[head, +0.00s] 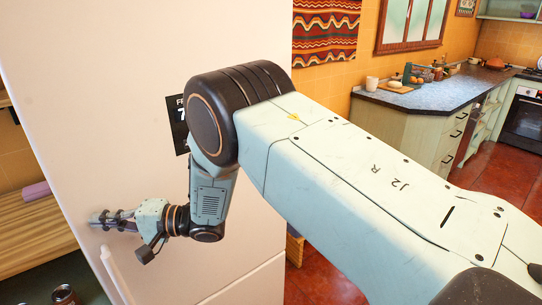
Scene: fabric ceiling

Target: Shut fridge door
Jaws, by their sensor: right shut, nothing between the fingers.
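The tall off-white fridge door (110,95) fills the left half of the head view, close in front of me. A dark label with white print (177,122) is on it, partly hidden by my right arm. A pale upright bar handle (116,276) shows low near the door's left edge. My right gripper (100,220) is shut and empty, just above the handle near that left edge. I cannot tell whether it touches the door, or whether the door is fully shut. My left gripper is out of view.
A counter (430,88) with a mug and small items stands at the right, with an oven (524,118) beyond. A striped wooden surface (32,238) lies left of the fridge, with a jar (64,295) below. Red tile floor (500,165) is clear at right.

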